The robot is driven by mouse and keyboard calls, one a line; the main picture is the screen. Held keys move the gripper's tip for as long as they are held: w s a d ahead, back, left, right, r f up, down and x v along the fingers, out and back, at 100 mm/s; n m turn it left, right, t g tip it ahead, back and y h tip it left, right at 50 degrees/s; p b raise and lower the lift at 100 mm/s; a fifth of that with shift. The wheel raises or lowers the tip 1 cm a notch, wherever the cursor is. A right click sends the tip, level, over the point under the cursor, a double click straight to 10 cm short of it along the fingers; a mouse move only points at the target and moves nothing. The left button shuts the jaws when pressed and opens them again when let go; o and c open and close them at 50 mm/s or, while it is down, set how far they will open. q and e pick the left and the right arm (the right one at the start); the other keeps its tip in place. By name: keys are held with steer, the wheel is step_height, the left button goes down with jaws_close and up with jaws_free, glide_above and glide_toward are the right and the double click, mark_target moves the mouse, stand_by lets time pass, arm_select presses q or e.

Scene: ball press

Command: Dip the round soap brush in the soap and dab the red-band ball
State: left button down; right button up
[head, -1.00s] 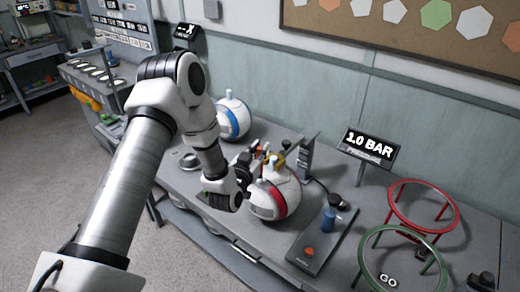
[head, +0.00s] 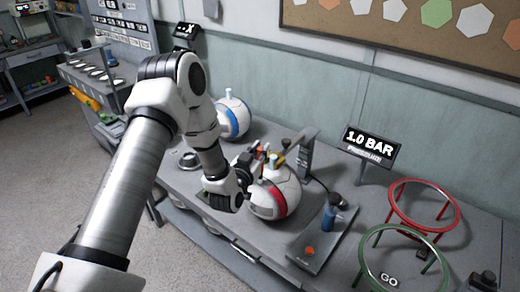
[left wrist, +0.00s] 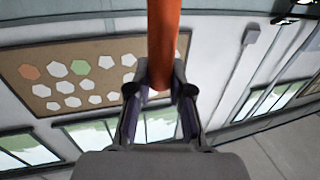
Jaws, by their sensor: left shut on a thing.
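The red-band ball (head: 283,187), white with a red stripe, sits on the grey bench in the head view, beside my left wrist. My left gripper (head: 257,163) is at the ball's upper left, partly hidden by my own arm. In the left wrist view my left gripper (left wrist: 160,88) is shut on an orange-red handle (left wrist: 163,35) that runs up out of the picture. I take it for the brush; its head is out of that view and cannot be told apart in the head view. I cannot make out the soap for certain. My right gripper is not in view.
A blue-band ball (head: 234,117) stands behind on the left. A grey post (head: 306,157) with an angled bar rises behind the red-band ball. A blue pump-like thing (head: 329,217) stands to its right, near a red ring stand (head: 457,213) and a green one (head: 362,262).

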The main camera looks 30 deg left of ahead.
arm_select(q)
steer(key=shift+f+b, duration=0.3)
steer(key=shift+f, duration=0.05)
steer(key=shift+r+p, duration=2.6)
steer(key=shift+r, duration=1)
steer(key=shift+f, duration=0.15)
